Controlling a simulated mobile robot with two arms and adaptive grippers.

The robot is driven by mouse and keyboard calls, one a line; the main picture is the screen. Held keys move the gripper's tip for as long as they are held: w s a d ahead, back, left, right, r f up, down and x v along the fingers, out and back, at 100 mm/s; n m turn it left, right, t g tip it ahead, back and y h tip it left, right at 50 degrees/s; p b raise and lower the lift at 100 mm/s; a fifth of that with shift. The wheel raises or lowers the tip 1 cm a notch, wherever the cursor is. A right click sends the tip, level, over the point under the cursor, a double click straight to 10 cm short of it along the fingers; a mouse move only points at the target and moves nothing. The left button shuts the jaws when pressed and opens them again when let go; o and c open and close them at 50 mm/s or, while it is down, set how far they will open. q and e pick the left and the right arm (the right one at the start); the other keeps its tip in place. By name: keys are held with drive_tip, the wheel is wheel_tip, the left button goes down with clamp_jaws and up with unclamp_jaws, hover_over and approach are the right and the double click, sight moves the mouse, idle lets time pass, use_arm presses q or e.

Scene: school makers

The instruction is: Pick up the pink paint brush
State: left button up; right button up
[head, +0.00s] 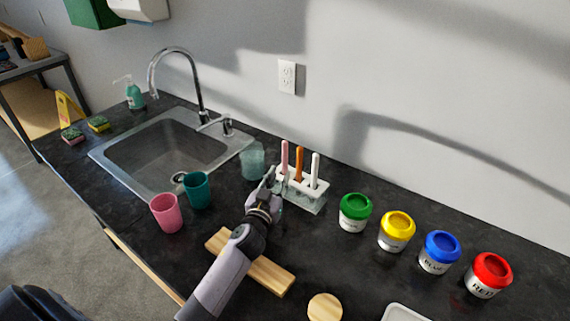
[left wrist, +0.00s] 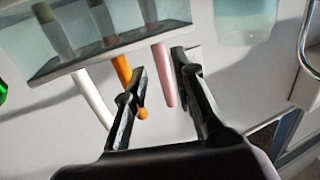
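The pink paint brush (head: 284,155) stands upright in a white-topped clear holder (head: 307,201), left of an orange brush (head: 298,163) and a white brush (head: 315,168). My left gripper (head: 272,180) is at the left front of the holder. In the left wrist view the picture is turned over, and the left gripper (left wrist: 160,66) is open. The pink brush's handle (left wrist: 164,74) shows between its two fingers, with gaps visible. The orange handle (left wrist: 123,69) passes close to one finger. I cannot tell whether the fingers touch either brush. My right gripper is not in view.
A cloudy cup (head: 252,160) stands left of the holder. Pink (head: 166,213) and teal (head: 197,190) cups stand near the sink (head: 245,141). Paint jars, green (head: 355,212) through red (head: 489,275), line the right. A wooden board (head: 270,276) lies under my left arm.

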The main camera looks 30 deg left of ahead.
sight(284, 167)
use_arm(q)
drive_tip(key=w, duration=0.4)
drive_tip(key=w+a, duration=0.1)
drive_tip(key=w, duration=0.1)
drive_tip(key=shift+w, duration=0.2)
clamp_jaws()
